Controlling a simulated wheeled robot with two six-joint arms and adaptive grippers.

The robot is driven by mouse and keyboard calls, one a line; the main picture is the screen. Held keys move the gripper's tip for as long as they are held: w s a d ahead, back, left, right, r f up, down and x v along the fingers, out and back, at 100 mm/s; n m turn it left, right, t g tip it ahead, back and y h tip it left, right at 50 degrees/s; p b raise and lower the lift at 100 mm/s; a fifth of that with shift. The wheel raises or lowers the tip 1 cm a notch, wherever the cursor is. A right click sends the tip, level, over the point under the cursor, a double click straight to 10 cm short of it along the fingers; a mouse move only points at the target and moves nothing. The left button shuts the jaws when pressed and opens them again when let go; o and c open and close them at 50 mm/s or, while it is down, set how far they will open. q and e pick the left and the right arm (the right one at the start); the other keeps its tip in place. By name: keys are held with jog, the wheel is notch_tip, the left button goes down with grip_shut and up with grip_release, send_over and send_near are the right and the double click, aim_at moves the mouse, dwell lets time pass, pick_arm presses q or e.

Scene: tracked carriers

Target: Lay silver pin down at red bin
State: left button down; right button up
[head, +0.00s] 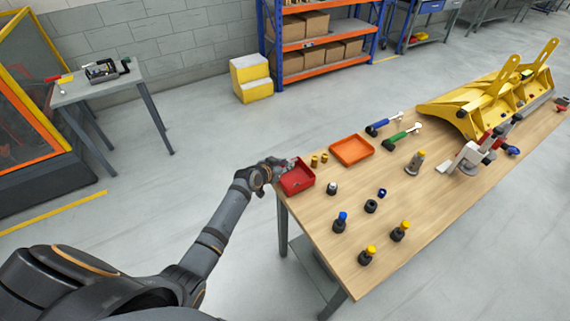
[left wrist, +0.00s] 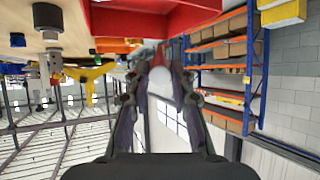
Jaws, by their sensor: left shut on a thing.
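The red bin (head: 299,184) stands at the near left corner of the wooden table. My left gripper (head: 286,163) is at the bin's far left rim. In the left wrist view the fingers (left wrist: 165,78) are closed around a pale silver piece, the silver pin (left wrist: 160,80), mostly hidden between them. The red bin (left wrist: 160,22) shows there just past the fingertips. I cannot tell whether the pin touches the bin. My right gripper is not in view.
An orange tray (head: 352,150) lies to the right of the bin, with small brass pieces (head: 318,159) between them. Several capped posts stand on the table (head: 320,225). Blue and green handled tools (head: 383,124), a grey vise (head: 467,155) and a yellow bucket attachment (head: 490,100) lie farther right.

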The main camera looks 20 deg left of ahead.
pick_arm(q)
notch_tip(320, 180, down, 6)
jog(key=b, duration=0.4)
jog(key=shift+r, duration=0.15)
jog(key=c, duration=1.1)
grip_release()
jog(key=shift+o, duration=0.2)
jog(key=v, duration=1.2)
